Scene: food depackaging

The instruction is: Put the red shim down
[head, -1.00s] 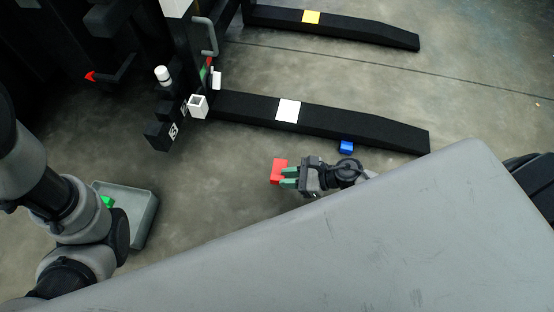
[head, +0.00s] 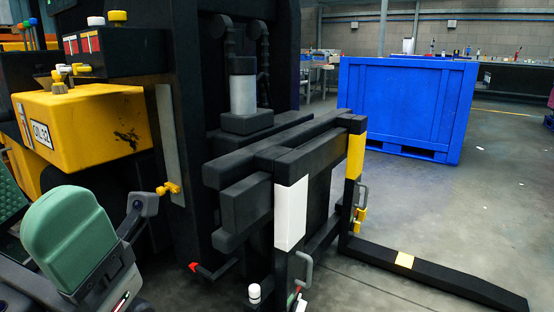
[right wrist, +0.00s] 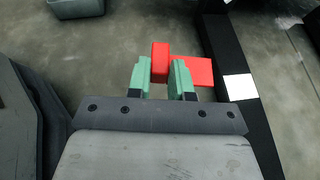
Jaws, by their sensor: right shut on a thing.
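The red shim (right wrist: 160,62) shows only in the right wrist view. It is a bright red piece with one upright part between the green fingers and a flatter part (right wrist: 203,70) reaching out past the right finger. My right gripper (right wrist: 163,75) is shut on it, above the grey floor. I cannot tell how far the shim is from the floor. The right gripper is outside the head view.
A black fork (right wrist: 222,50) with a white patch (right wrist: 240,87) lies right of the shim. A grey bin (right wrist: 76,8) stands at the top left. The head view shows the forklift mast (head: 180,110), another fork (head: 430,270) with a yellow patch, and a large blue crate (head: 405,105).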

